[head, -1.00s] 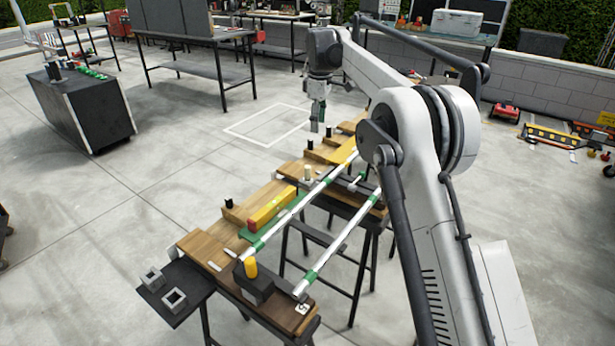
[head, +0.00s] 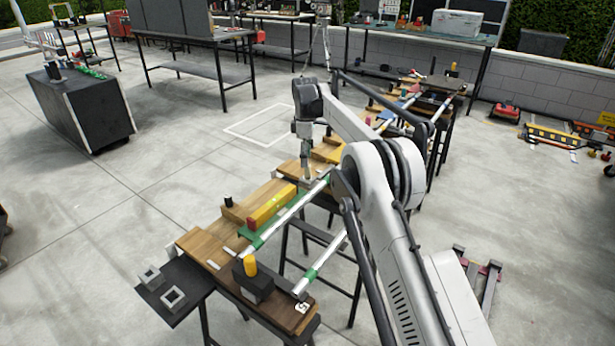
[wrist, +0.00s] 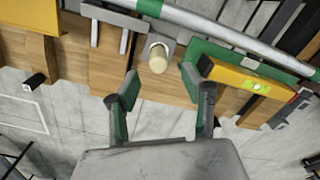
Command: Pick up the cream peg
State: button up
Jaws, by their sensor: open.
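The cream peg (wrist: 158,62) is a short round peg with a pale top. It stands in a grey square holder (wrist: 160,42) on the wooden bench top (wrist: 112,72). My gripper (wrist: 161,86) is open and empty in the wrist view, its green-padded fingers to either side of the line to the peg, which lies a little beyond the fingertips. In the head view my gripper (head: 307,181) points down over the bench by the metal rail, and the peg is hidden there or too small to tell.
A yellow level (head: 272,206) on a green base lies close to the peg's right in the wrist view (wrist: 248,82). A metal rail (wrist: 215,32) runs beyond the peg.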

aim_at(308, 171)
jog(key=shift+d+f+b, duration=0.15)
jog(key=shift+f+b, duration=0.1)
jog(key=shift+f, duration=1.35)
jog(key=shift+d+f+b, duration=0.15)
jog(key=shift+f+b, duration=0.1)
jog(key=shift+f, duration=1.3)
jog(key=shift+c, duration=0.5)
grip_shut()
